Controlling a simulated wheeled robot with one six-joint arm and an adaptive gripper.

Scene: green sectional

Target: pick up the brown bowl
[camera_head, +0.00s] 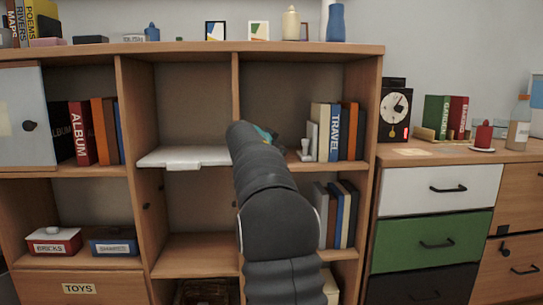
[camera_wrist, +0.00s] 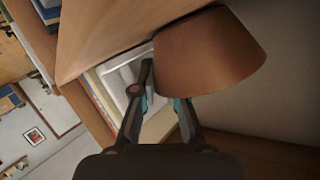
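The brown bowl (camera_wrist: 208,52) shows large in the upper middle of the wrist view, tilted in that picture. My gripper (camera_wrist: 163,98) is open, its two dark fingers with teal pads spread apart. The left finger is beside the bowl's left edge. The tip of the right finger is hidden behind the bowl's lower edge. I cannot tell whether either finger touches it. In the head view my arm reaches into the middle-right shelf compartment, and only a bit of teal on my gripper (camera_head: 264,133) shows. The bowl is hidden there.
A white panel (camera_head: 184,157) juts out to the left. Vases stand on top.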

